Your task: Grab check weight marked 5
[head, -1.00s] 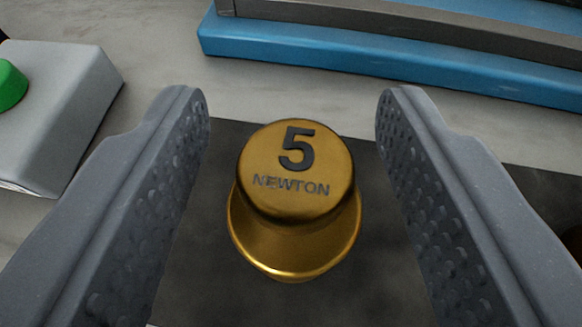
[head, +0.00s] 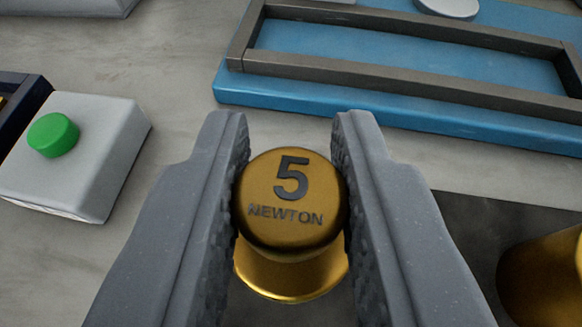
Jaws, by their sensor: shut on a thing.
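The check weight (head: 291,205) is a brass knob-shaped piece with a dark "5" and "NEWTON" on its top. It sits between the two grey fingers of my gripper (head: 291,190), low in the middle of the view. Both fingers touch its upper knob, and my gripper is shut on it. Its wider lower part shows below the knob, partly hidden by the fingers. Whether its base is clear of the dark mat (head: 462,222) cannot be told.
Another brass weight (head: 545,280) stands at the lower right, cut by the frame edge. A grey box with a green button (head: 53,135) is at the left. A blue fixture with a grey frame (head: 400,60) lies at the back right. Bare grey table lies between them.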

